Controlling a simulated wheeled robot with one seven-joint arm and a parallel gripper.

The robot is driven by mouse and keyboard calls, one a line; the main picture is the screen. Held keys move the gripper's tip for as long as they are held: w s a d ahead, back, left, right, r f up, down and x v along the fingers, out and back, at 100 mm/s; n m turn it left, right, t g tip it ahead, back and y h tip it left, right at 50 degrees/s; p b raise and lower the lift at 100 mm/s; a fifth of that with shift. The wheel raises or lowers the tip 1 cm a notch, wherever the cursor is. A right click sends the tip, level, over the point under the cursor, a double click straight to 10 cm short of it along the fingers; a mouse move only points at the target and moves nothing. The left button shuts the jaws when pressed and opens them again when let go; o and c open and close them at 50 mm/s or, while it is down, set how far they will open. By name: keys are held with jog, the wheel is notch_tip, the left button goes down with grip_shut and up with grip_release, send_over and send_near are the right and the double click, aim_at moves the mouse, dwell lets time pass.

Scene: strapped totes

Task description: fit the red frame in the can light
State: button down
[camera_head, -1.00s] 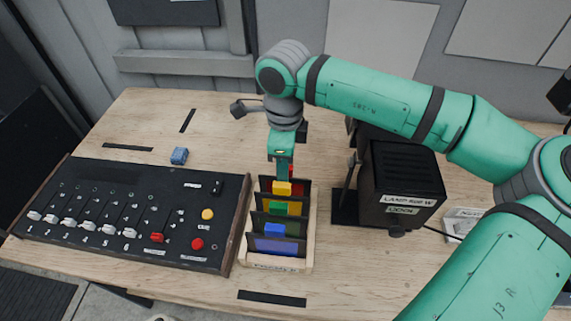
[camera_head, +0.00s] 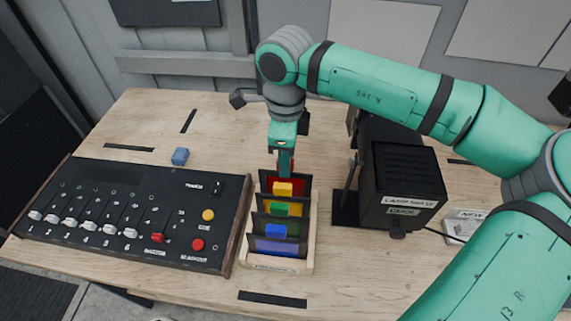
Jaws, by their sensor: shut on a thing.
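The red frame (camera_head: 299,184) is a dark-edged plate with a red centre at the back of the wooden rack (camera_head: 311,232). My gripper (camera_head: 285,170) points down from above and is shut on the red frame's top. The red frame stands upright, a little higher than the frame in front of it. Its lower part is hidden, so I cannot tell whether it is clear of its slot. The can light (camera_head: 402,180) is a black ribbed housing with white labels, right of the rack. Its opening is not clearly visible.
Yellow (camera_head: 283,188), green (camera_head: 280,209) and blue (camera_head: 276,231) tabbed frames stand in front in the rack. A black control desk (camera_head: 125,215) is close on the left. The table's back left is mostly clear.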

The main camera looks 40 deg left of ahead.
jog(key=shift+r, duration=1.85)
